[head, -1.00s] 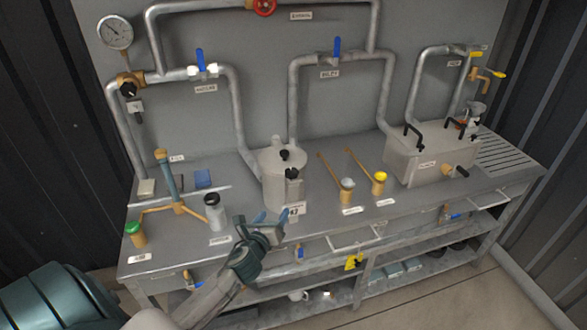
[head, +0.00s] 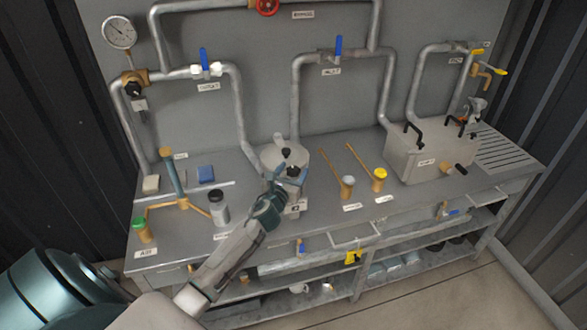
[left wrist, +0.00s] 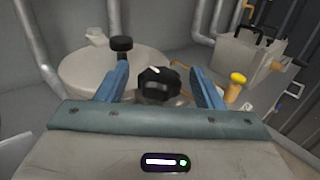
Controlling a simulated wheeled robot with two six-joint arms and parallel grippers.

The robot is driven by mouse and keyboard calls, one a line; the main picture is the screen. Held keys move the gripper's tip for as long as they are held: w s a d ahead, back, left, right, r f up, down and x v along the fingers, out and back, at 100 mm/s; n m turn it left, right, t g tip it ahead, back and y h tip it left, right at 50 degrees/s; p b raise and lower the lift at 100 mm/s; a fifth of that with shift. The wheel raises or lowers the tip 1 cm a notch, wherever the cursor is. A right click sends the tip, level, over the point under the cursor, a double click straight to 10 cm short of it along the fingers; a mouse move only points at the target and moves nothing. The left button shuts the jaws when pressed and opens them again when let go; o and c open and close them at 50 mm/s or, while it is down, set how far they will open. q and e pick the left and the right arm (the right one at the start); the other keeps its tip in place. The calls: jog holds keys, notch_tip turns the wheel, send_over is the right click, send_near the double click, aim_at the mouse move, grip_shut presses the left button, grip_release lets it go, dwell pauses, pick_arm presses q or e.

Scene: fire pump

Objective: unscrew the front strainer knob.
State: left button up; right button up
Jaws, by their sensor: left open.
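The front strainer knob (left wrist: 158,85) is black and lobed with a white mark. It shows in the left wrist view between the two blue fingers of my left gripper (left wrist: 160,88). The fingers are open, one on each side, and I cannot tell whether they touch it. A second black knob (left wrist: 121,44) stands behind on the pale strainer lid (left wrist: 78,75). In the head view my left gripper (head: 289,172) is at the front of the strainer pot (head: 270,157), partly hiding it, and the top black knob (head: 286,152) shows behind the fingers. My right gripper is not in view.
A metal box (head: 430,153) is farther right. Pipes rise behind.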

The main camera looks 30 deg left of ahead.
pick_arm(q)
jog(key=shift+w, duration=0.5)
jog(key=c, duration=1)
